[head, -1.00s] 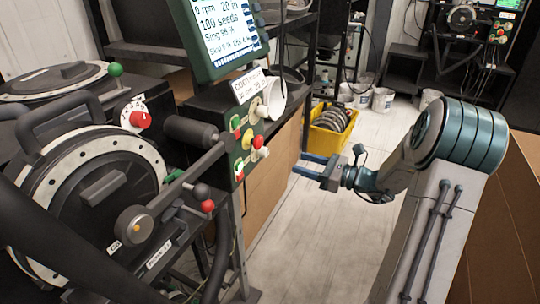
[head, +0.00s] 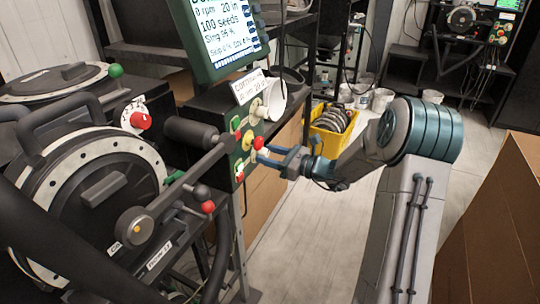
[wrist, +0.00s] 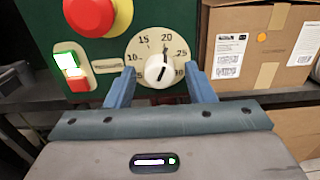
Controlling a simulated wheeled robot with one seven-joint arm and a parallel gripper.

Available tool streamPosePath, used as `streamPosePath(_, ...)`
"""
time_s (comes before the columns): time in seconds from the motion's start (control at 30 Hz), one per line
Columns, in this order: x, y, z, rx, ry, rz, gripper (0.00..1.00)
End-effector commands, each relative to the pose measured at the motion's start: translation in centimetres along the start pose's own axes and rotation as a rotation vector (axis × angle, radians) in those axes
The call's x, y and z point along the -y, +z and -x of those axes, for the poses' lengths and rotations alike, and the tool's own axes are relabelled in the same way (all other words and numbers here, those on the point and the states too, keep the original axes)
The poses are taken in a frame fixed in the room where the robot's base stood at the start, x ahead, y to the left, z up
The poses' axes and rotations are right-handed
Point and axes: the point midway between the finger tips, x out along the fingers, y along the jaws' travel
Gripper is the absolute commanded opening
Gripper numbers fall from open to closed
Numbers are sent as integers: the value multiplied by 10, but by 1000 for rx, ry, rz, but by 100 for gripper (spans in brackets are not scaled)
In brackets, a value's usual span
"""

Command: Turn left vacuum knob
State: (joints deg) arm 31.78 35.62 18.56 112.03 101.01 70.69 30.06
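A white knob (wrist: 160,70) with a dark pointer line sits on a cream round dial (wrist: 151,42) numbered around its edge, on a dark green panel. It is centred in the wrist view. I take it for the vacuum knob; no label saying left is readable. My gripper (wrist: 161,75) is open, with one blue finger on each side of the knob. I cannot tell whether the fingers touch it. In the head view my gripper (head: 262,155) is close to the control panel (head: 240,150), and the knob is largely hidden by the fingers.
Cardboard boxes (wrist: 258,45) stand to the right. A yellow crate (head: 329,125) is on the floor behind my arm.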

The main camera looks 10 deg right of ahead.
Motion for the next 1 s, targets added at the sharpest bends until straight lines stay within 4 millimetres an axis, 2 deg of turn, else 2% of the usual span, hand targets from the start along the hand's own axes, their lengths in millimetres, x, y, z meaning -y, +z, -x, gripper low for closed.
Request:
streamPosePath(0.03,0,0,0,0,0,0,34)
streamPosePath(0.13,0,0,0,0,0,0,7)
streamPosePath(0.57,0,-2,0,0,0,67,7)
streamPosePath(1.0,1,-6,0,0,-1,414,7)
